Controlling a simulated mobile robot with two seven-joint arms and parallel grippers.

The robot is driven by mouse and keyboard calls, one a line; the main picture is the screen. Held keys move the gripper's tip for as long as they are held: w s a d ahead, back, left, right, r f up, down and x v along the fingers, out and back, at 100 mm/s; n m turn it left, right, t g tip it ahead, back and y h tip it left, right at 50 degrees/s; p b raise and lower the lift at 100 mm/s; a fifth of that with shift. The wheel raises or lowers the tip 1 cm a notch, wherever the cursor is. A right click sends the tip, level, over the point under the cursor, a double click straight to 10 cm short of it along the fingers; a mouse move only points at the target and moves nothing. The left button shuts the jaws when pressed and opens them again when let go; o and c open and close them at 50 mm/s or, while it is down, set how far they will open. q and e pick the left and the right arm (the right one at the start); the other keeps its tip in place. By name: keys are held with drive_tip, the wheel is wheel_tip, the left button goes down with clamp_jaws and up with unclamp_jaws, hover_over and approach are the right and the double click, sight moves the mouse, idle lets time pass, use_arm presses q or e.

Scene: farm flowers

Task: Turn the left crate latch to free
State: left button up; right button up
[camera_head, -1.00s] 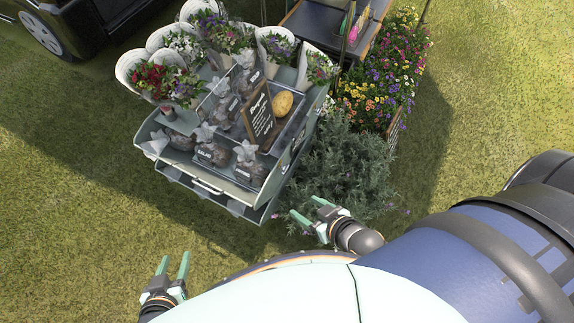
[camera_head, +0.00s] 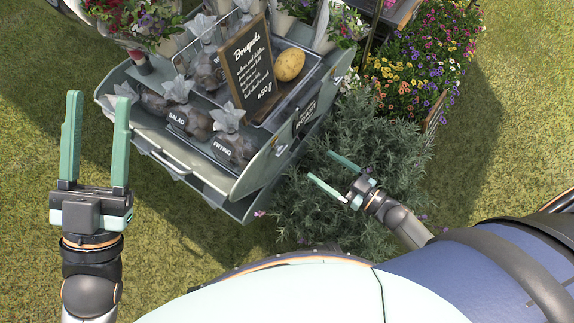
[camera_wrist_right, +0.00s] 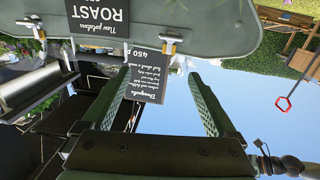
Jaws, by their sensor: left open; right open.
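The grey-green flower crate (camera_head: 262,172) stands ahead of me with its side panel facing right. Two small metal latches show on that panel in the right wrist view, which is upside down: one (camera_wrist_right: 171,42) beside the black ROAST sign (camera_wrist_right: 98,14) and another (camera_wrist_right: 30,26) beyond it. In the head view the nearer latch (camera_head: 278,142) is small, near the front corner. My right gripper (camera_head: 320,164) is open and empty, to the right of this panel and apart from it; its fingers (camera_wrist_right: 158,74) frame the wrist view. My left gripper (camera_head: 97,98) is open and empty left of the crate.
A leafy grey-green bush (camera_head: 330,205) stands right beside the crate, under my right gripper. Colourful flowers (camera_head: 420,65) grow behind it. Open grass (camera_head: 180,240) lies in front.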

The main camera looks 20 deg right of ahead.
sight(284, 151)
use_arm(q)
drive_tip(key=s+f+m+h+b, duration=0.1)
drive_tip(key=b, duration=0.1)
drive_tip(key=s+f+m+h+b, duration=0.1)
drive_tip(key=h+b, duration=0.1)
drive_tip(key=b, duration=0.1)
drive_tip(key=shift+s+d+f, duration=0.2)
drive_tip(key=shift+d+f, duration=0.1)
drive_tip(key=shift+f, duration=0.1)
use_arm(e)
drive_tip(key=shift+n+g+y, duration=0.4)
drive_tip(key=shift+y, duration=0.4)
drive_tip(key=f+x, duration=0.1)
drive_tip(key=x, duration=0.3)
drive_tip(key=f+x, duration=0.1)
drive_tip(key=x, duration=0.3)
drive_tip(key=f+x, duration=0.1)
drive_tip(key=x, duration=0.3)
drive_tip(key=shift+s+a, duration=0.1)
drive_tip(key=shift+a, duration=0.25)
drive_tip(key=c, duration=1.4)
